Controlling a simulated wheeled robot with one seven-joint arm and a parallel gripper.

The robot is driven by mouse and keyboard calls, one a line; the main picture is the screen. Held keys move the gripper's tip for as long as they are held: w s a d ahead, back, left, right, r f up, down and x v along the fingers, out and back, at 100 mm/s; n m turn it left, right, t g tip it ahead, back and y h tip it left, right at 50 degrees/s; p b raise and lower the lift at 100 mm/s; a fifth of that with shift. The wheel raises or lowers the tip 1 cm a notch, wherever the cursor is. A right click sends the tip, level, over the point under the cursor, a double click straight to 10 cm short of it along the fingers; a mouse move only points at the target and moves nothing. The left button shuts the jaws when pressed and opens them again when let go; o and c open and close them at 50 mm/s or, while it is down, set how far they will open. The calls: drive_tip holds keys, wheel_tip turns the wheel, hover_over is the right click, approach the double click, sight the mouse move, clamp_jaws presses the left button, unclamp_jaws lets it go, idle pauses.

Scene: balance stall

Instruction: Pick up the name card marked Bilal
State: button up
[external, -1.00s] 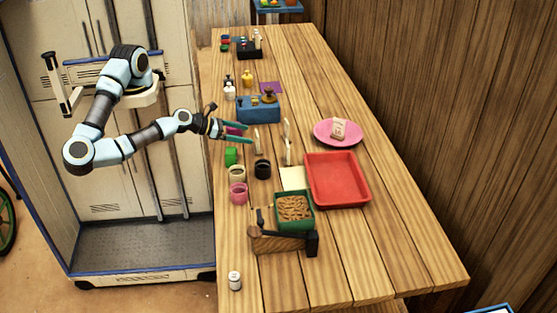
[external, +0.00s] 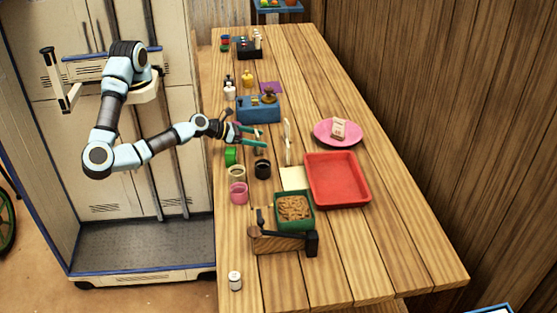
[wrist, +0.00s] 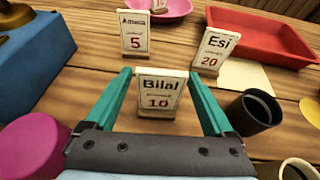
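The name card marked Bilal (wrist: 160,90), white with a red 10 below the name, stands upright on a small base in the middle of the wrist view. My gripper (wrist: 160,73) is open, its two teal fingers one on each side of the card, with a gap at the card's lower sides. Whether a fingertip touches the card's top corners I cannot tell. In the external view my gripper (external: 262,140) is low over the table's left part, and the Bilal card is hidden by it.
The Esi card (wrist: 214,50) and a card with a 5 (wrist: 134,34) stand beyond. A black cup (wrist: 253,115) is to the right, a blue box (external: 258,110) to the left. A red tray (external: 338,180) and pink plate (external: 322,137) lie farther across.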

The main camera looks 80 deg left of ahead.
drive_tip(key=c, duration=1.2)
